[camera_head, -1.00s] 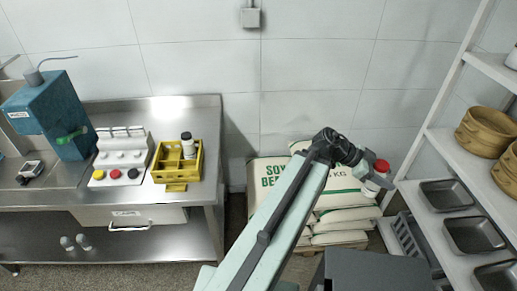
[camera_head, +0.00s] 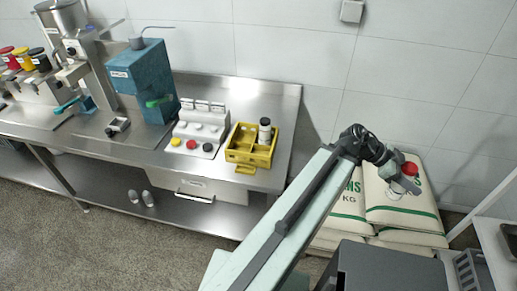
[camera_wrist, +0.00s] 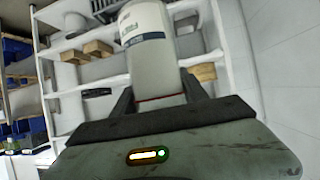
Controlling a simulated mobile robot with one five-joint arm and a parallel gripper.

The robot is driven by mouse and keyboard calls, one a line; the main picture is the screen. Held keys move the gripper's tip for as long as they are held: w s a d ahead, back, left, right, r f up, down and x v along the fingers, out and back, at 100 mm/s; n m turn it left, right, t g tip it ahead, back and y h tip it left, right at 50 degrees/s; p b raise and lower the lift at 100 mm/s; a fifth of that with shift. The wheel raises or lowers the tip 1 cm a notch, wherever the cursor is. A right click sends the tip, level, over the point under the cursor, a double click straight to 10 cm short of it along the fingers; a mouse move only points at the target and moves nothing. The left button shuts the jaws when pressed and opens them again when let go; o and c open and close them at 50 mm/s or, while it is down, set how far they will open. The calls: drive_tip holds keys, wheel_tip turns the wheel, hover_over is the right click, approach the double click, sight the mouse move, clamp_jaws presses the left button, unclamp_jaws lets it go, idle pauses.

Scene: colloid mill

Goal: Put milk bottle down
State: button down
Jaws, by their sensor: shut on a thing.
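The milk bottle, white with a red cap (camera_head: 410,169), is held by my gripper (camera_head: 401,181) in front of the stacked sacks. In the wrist view the bottle's pale body (camera_wrist: 155,55) stands between the two dark fingers, with a blue-grey label band and a thin red line low down. My gripper is shut on it, and the bottle is clear of any surface. The steel bench (camera_head: 285,110) is to the left of my gripper.
On the bench, a yellow divided crate (camera_head: 236,152) holds a black-capped bottle (camera_head: 265,130). Left of it are a white button panel (camera_head: 185,139) and a blue machine (camera_head: 141,80). Several sacks (camera_head: 400,200) are stacked right of the bench. A strip of bench right of the crate is bare.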

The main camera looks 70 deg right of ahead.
drive_tip(key=w+d+f+n+t+h+b, duration=0.1)
drive_tip(key=w+d+n+h, duration=0.1)
drive_tip(key=w+d, duration=0.6)
drive_tip(key=w+d+f+n+h+b, duration=0.15)
drive_tip(key=w+d, duration=0.25)
drive_tip(key=w, duration=0.7)
drive_tip(key=w+d+n+t+h, duration=0.1)
drive_tip(key=w+d+n+h, duration=0.3)
drive_tip(key=w, duration=0.6)
drive_tip(key=w+d+f+n+t+h+b, duration=0.1)
drive_tip(key=w+n+t+h, duration=0.1)
drive_tip(key=w, duration=1.4)
drive_tip(key=w+d+f+n+t+h+b, duration=0.1)
drive_tip(key=w+d+n+t+h, duration=0.15)
drive_tip(key=w, duration=1.35)
drive_tip(key=shift+y, duration=0.5)
drive_tip(key=f+b, duration=0.6)
drive_tip(key=a+f+b, duration=0.1)
drive_tip(key=f+b, duration=0.3)
drive_tip(key=shift+r, duration=0.25)
drive_tip(key=shift+f, duration=0.25)
drive_tip(key=c, duration=0.6)
unclamp_jaws()
drive_tip(key=shift+s+r, duration=0.1)
